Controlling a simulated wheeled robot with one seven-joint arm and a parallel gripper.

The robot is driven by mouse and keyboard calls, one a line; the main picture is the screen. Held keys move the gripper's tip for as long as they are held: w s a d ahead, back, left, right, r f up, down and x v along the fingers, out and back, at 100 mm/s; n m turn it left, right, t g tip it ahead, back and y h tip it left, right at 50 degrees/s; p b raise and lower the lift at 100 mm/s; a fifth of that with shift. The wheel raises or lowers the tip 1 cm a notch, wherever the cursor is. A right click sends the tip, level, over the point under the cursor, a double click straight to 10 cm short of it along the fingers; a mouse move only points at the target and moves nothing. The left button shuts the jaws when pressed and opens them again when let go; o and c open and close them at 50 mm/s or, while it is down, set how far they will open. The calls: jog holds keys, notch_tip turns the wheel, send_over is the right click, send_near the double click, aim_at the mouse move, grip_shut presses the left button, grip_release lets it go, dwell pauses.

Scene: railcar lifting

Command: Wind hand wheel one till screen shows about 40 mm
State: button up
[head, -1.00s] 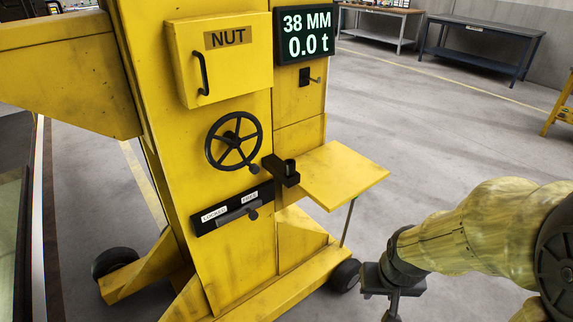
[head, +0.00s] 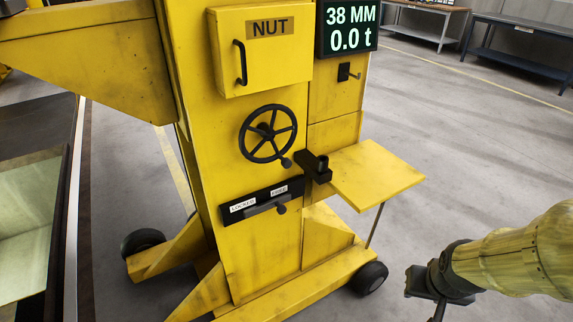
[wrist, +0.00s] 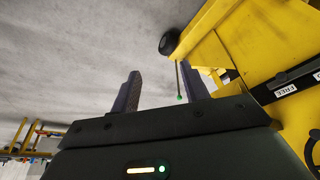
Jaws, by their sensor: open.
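The black hand wheel (head: 268,133) is on the front of the yellow lifting column, with its handle knob at the lower right of the rim. The screen (head: 347,27) above right of it reads 38 MM and 0.0 t. My gripper (wrist: 162,92) is open and empty in the wrist view, its two dark fingers apart over the floor near the column's foot.
A NUT box (head: 261,50) is above the wheel. A LOCKED/FREE lever plate (head: 262,201) is below it. A black bracket (head: 315,172) and yellow shelf (head: 376,176) jut out at the right. Wheels and a sloping foot stand at the base. Workbenches (head: 500,44) are far back; the floor between is clear.

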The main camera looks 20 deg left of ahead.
jog(key=w+a+f+n+t+y+b, duration=0.1)
jog(key=w+a+n+t+y+b, duration=0.2)
jog(key=w+a, duration=0.5)
jog(key=n+t+y+b, duration=0.2)
jog(key=n+t+y, duration=0.35)
jog(key=y, duration=0.55)
send_near(288, 166)
jog(key=v, duration=0.6)
jog(key=shift+w+r+g, duration=0.15)
jog(key=shift+r+g, duration=0.2)
jog(key=shift+r, duration=0.05)
jog(key=x, duration=1.7)
jog(key=shift+w+f, duration=0.15)
jog(key=shift+w, duration=0.1)
jog(key=shift+c, duration=0.5)
grip_shut()
